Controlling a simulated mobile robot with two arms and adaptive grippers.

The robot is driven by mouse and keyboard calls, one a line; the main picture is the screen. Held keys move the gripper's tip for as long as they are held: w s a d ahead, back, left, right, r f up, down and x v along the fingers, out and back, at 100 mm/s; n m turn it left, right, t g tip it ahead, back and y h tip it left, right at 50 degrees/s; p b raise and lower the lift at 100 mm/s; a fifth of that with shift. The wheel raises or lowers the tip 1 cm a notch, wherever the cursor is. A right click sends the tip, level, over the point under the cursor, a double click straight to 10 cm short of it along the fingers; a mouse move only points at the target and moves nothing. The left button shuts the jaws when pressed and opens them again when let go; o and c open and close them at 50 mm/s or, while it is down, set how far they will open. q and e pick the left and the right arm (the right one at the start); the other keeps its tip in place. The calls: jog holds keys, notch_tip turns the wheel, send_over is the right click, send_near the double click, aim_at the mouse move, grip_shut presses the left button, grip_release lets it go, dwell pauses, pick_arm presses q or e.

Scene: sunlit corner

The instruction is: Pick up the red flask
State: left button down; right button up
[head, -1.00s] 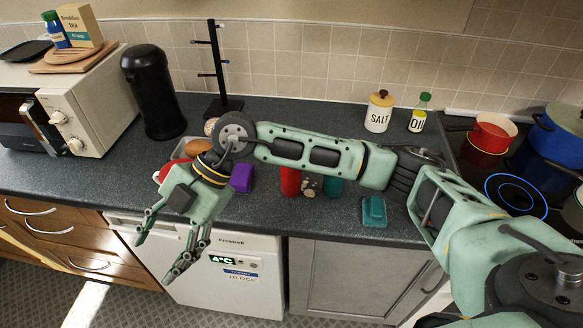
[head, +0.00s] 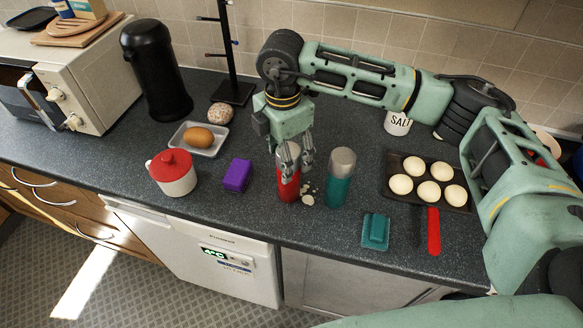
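The red flask (head: 289,189) stands upright on the dark worktop, left of a teal flask (head: 339,186) with a silver cap. My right gripper (head: 297,172) points down at the top of the red flask. One finger overlaps the flask's upper front and another is at its right side. My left gripper is not in view.
Near the flasks are a purple block (head: 237,175), a red-lidded white pot (head: 173,173), a teal butter-dish-like object (head: 375,232) and a pan of several round pale items (head: 440,180). Small pebble-like bits (head: 308,199) lie between the flasks. A black mug tree (head: 229,60) stands behind.

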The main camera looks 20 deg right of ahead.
aim_at(289, 193)
jog(key=f+p, duration=0.1)
jog(key=f, duration=0.1)
jog(key=f+p, duration=0.1)
jog(key=f, duration=0.1)
jog(key=f+p, duration=0.1)
jog(key=f, duration=0.1)
jog(key=shift+w+d, duration=0.1)
jog(key=shift+d, duration=0.3)
jog(key=c, duration=0.8)
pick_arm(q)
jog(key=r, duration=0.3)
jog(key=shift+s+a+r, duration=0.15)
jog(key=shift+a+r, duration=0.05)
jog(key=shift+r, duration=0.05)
pick_arm(e)
jog(key=shift+w, duration=0.1)
jog(key=c, duration=0.7)
jog(key=shift+o, duration=0.2)
